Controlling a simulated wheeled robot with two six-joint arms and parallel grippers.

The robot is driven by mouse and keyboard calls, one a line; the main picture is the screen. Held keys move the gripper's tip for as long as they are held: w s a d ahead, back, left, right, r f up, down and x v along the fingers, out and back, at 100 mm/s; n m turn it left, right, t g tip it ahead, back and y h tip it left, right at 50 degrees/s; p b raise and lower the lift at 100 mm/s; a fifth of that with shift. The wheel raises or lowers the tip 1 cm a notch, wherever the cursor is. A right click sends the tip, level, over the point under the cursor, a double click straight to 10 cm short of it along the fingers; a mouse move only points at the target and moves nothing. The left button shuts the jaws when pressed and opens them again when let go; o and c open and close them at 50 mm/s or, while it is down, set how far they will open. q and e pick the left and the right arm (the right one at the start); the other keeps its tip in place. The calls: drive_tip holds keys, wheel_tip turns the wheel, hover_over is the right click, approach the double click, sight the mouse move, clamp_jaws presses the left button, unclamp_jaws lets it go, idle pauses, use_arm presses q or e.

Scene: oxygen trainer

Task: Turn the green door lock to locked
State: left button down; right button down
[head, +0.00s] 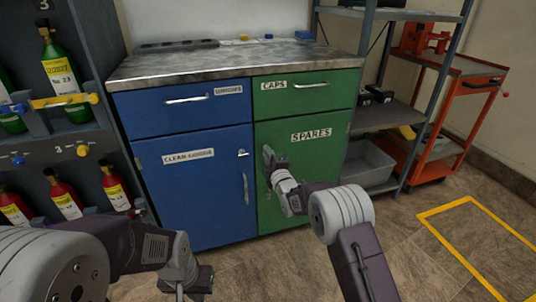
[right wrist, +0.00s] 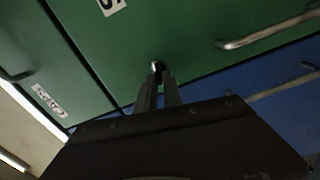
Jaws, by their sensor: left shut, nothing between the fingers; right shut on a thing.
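The green door (head: 315,165), labelled SPARES, is closed on the right half of the cabinet. Its lock (right wrist: 156,66) shows as a small bright metal piece between my right fingertips in the right wrist view. My right gripper (head: 268,157) is at the upper left of the green door and is shut on the lock; it also shows in the right wrist view (right wrist: 158,80). The gripper covers the lock in the head view, and which way the lock is turned cannot be told. My left gripper (head: 186,288) is low in front of the blue door, shut and empty.
The blue door (head: 195,205) has its own lock (head: 242,153) and handle (head: 246,188). A blue drawer (head: 150,105) and a green drawer (head: 335,92) are closed above. A bottle rack (head: 75,150) stands left; a grey shelf (head: 385,117) and orange cart (head: 445,110) stand right.

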drive_tip(key=shift+f+n, duration=0.15)
drive_tip(key=shift+n, duration=0.95)
drive_tip(key=c, duration=1.5)
unclamp_jaws()
drive_tip(key=shift+s, duration=0.1)
drive_tip(key=b+v, duration=0.6)
drive_tip(key=v, duration=0.3)
drive_tip(key=shift+b, duration=0.4)
